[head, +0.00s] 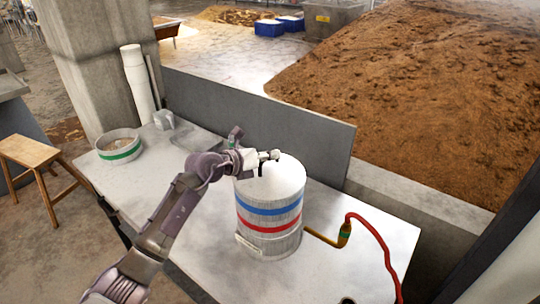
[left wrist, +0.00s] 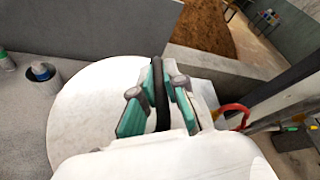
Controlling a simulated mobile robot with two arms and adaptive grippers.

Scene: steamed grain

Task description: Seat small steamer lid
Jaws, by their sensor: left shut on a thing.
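A tall pale steamer (head: 268,233) with a blue and a red band stands upright on the table. A white round lid (head: 286,174) covers its top; I cannot tell whether its rim is fully down or slightly raised. My left gripper (head: 268,157) is over the lid. In the left wrist view the gripper (left wrist: 160,95) has its teal fingers on either side of the lid's dark handle (left wrist: 161,98), shut on it. The white lid (left wrist: 85,103) spreads out below the fingers. My right gripper is not in view.
A green-banded tub (head: 119,146) with pale contents stands at the table's far left, near a small clear container (head: 164,119). A red hose (head: 379,240) joins a yellow fitting (head: 345,232) right of the steamer. A grey wall (head: 255,115) borders the table's back.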

